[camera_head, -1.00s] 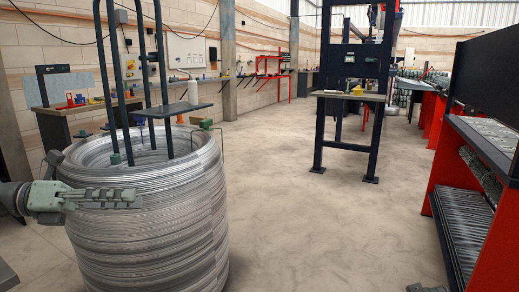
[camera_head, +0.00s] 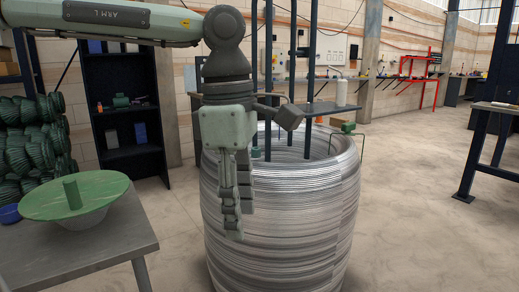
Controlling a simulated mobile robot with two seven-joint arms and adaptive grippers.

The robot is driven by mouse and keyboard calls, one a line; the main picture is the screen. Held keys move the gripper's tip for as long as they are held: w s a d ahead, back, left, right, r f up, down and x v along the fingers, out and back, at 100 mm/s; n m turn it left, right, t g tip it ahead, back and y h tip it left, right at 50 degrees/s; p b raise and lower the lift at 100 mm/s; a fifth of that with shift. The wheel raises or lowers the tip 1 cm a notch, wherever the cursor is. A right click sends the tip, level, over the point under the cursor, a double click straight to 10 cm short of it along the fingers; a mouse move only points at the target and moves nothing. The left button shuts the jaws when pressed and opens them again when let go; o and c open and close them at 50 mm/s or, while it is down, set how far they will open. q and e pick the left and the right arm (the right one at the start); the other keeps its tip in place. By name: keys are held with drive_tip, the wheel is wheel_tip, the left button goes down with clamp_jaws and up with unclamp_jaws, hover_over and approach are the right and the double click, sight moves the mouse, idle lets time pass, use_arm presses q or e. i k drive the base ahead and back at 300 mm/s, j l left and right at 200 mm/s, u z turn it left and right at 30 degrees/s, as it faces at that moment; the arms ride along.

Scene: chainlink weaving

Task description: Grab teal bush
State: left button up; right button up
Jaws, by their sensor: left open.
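A short green, teal-like cylinder (camera_head: 73,194) stands on a round green disc (camera_head: 100,195) at the left; it looks like the bush, but I cannot be sure. The disc rests on a pale bowl-shaped base on a grey table. My left gripper (camera_head: 237,222) hangs fingers down in front of the wire coil, well to the right of the cylinder and apart from it. It is open, seen nearly edge-on, with nothing visible between its fingers. My right gripper is out of view.
A large silver wire coil (camera_head: 280,235) stands behind my left gripper. The grey table (camera_head: 85,255) fills the lower left, with a blue bowl (camera_head: 9,213) at its edge. Dark green coils (camera_head: 32,140) and a dark shelf unit (camera_head: 128,115) stand behind.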

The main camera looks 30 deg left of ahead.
sight(255, 151)
drive_tip(key=i+j, duration=1.35)
drive_tip(key=i, duration=0.1)
